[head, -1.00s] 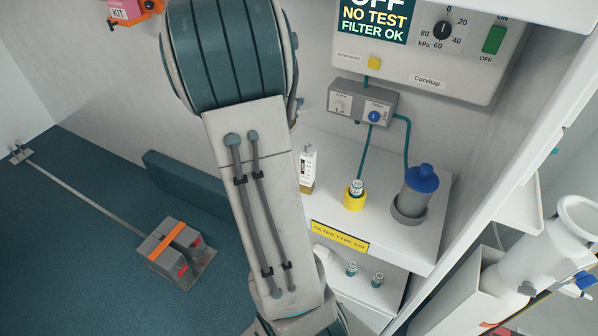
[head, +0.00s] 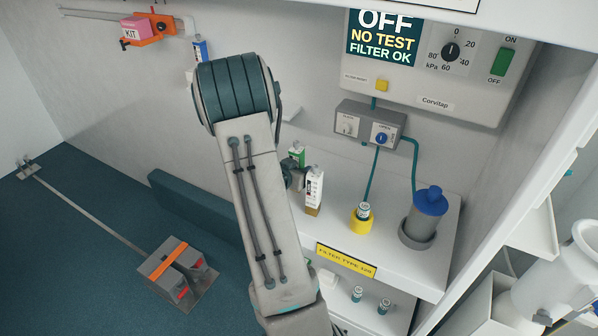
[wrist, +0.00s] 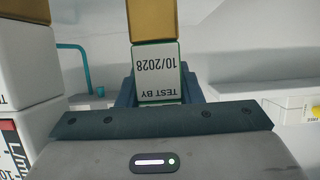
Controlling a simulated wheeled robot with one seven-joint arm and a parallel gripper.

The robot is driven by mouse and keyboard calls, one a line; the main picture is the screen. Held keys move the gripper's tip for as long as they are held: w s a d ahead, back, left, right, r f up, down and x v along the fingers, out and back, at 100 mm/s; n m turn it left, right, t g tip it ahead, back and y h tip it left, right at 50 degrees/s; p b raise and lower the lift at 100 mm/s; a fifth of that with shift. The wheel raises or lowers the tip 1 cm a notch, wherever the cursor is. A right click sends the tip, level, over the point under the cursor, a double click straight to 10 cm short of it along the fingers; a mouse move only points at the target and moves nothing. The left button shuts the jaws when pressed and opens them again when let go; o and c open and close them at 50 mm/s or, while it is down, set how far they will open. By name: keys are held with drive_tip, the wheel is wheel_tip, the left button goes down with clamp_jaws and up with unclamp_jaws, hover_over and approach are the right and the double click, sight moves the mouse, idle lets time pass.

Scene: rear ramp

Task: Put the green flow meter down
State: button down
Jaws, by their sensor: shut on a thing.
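The green flow meter (head: 297,154) shows in the head view only by its green and white top, behind a white flow meter with a brass-coloured base (head: 314,186) on the white shelf (head: 400,268). In the wrist view my gripper (wrist: 158,88) is shut on the green flow meter (wrist: 158,66), by its body with the "TEST BY 10/2028" label. Its brass-coloured end points away from the gripper. My arm hides its lower part in the head view, so I cannot tell whether it touches the shelf. The neighbouring flow meter (wrist: 22,75) stands close at left in the wrist view.
A yellow-collared vial (head: 361,218) and a blue-lidded canister (head: 426,217) stand further right on the shelf. A suction panel (head: 440,70) hangs above. A blue-marked flow meter (head: 200,49) and an orange holder with a pink kit (head: 147,28) are on the wall rail.

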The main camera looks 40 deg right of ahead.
drive_tip(key=shift+f, duration=0.6)
drive_tip(key=shift+f, duration=0.2)
drive_tip(key=c, duration=1)
unclamp_jaws()
drive_tip(key=shift+r, duration=0.25)
drive_tip(key=b+v, duration=0.1)
drive_tip(key=v, duration=1.1)
drive_tip(key=shift+a+f, duration=0.1)
drive_tip(key=shift+a, duration=0.05)
